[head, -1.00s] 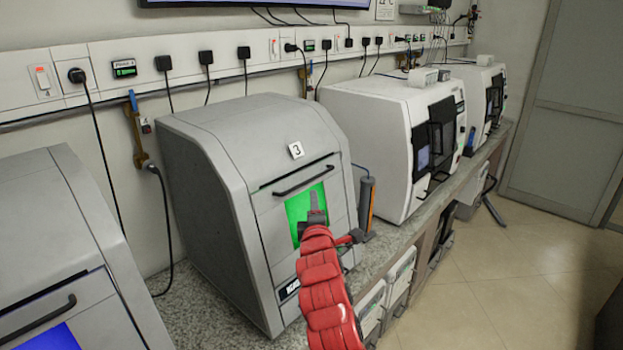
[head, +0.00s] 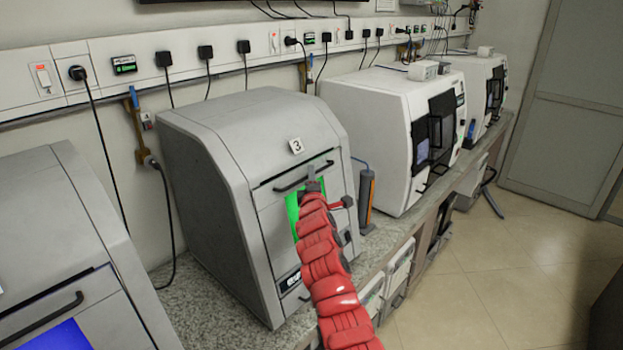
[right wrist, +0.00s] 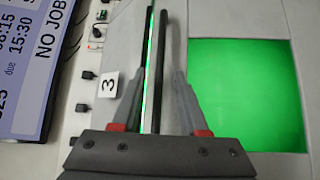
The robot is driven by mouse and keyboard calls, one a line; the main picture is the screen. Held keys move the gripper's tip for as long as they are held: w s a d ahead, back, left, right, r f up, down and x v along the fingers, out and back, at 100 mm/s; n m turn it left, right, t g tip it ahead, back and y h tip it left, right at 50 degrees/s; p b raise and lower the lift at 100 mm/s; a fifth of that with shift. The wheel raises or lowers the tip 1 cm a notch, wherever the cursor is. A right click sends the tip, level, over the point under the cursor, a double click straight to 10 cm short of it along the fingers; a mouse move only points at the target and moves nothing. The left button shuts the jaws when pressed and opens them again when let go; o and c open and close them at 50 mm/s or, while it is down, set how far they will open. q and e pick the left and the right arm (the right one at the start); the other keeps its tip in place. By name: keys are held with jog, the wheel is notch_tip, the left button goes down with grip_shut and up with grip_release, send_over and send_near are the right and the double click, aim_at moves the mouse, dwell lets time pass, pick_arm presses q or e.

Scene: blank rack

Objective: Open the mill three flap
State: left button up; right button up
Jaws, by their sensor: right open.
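Mill three (head: 235,190) is the grey housing with the "3" label (head: 296,146). Its front flap (head: 272,225) has a green window and a dark bar handle (head: 290,184) near the top. A narrow green-lit slit shows along the flap's upper edge. My right gripper (head: 313,186), on the red arm, is at the handle's right part and hides some of the window. In the right wrist view the handle (right wrist: 163,60) lies between the two spread fingers of my right gripper (right wrist: 160,85); contact cannot be told. My left gripper is not in view.
Another grey mill with a blue window (head: 50,335) stands at the left. An orange-and-grey cylinder (head: 366,197) stands on the bench right of mill three. White machines (head: 375,115) stand farther along. Cables hang from the wall trunking. The floor at right is clear.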

jog(key=shift+w, duration=0.2)
grip_shut()
dwell(1.5)
